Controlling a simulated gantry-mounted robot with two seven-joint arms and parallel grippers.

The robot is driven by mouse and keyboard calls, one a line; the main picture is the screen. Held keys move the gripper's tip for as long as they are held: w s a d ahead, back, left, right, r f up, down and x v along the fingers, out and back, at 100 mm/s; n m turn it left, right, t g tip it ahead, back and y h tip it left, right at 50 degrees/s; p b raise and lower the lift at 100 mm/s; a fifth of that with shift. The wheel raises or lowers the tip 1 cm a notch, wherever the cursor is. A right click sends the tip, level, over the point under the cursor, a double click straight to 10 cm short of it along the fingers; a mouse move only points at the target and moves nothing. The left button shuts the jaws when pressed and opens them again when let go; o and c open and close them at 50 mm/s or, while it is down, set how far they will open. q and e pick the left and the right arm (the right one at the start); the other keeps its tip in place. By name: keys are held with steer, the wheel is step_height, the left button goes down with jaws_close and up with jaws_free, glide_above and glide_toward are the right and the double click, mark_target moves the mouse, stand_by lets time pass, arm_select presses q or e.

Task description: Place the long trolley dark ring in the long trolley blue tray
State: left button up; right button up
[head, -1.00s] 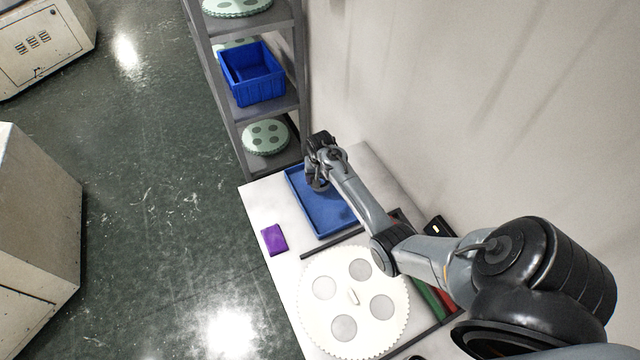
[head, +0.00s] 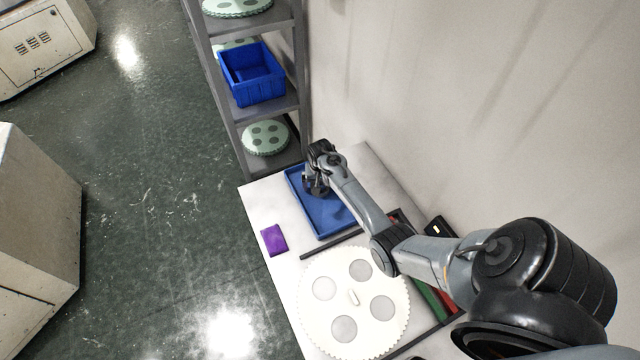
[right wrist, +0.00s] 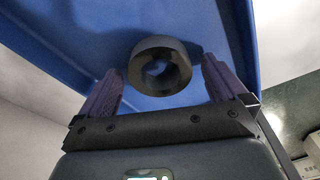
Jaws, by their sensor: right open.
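The blue tray (head: 322,218) lies on the white trolley top, below the shelf rack in the head view. My right gripper (head: 316,190) is over the tray's far part, pointing down. In the right wrist view the dark ring (right wrist: 160,70) is between the two spread purple fingers of my right gripper (right wrist: 160,66), with gaps on both sides. The tray's blue floor (right wrist: 85,40) is behind the ring. I cannot tell whether the ring touches the floor. In the head view the ring cannot be told apart from the dark gripper. My left gripper is not in view.
A purple block (head: 274,239) lies left of the tray. A large white toothed disc (head: 352,264) with grey discs fills the trolley's near part. A rack with a blue bin (head: 252,75) stands beyond the trolley. A wall runs along the right.

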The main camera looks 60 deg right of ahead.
steer(key=shift+r, duration=0.1)
step_height(320, 180, up, 10)
steer(key=a+r+p, duration=0.1)
steer(key=p, duration=0.1)
steer(key=s+a+r+n+t, duration=0.1)
steer(key=s+a+n, duration=0.3)
steer(key=a, duration=0.7)
steer(key=s+a+r+n+t+y, duration=0.1)
steer(key=s+a+n, duration=0.4)
steer(key=s+a, duration=0.4)
steer(key=s+a+r+n, duration=0.1)
steer(key=s+a+n, duration=0.3)
steer(key=a, duration=1)
steer(key=s, duration=0.3)
steer(key=shift+r+t, duration=0.35)
steer(key=shift+t, duration=0.05)
step_height(320, 180, up, 20)
steer(key=p, duration=2)
steer(key=shift+r, duration=0.2)
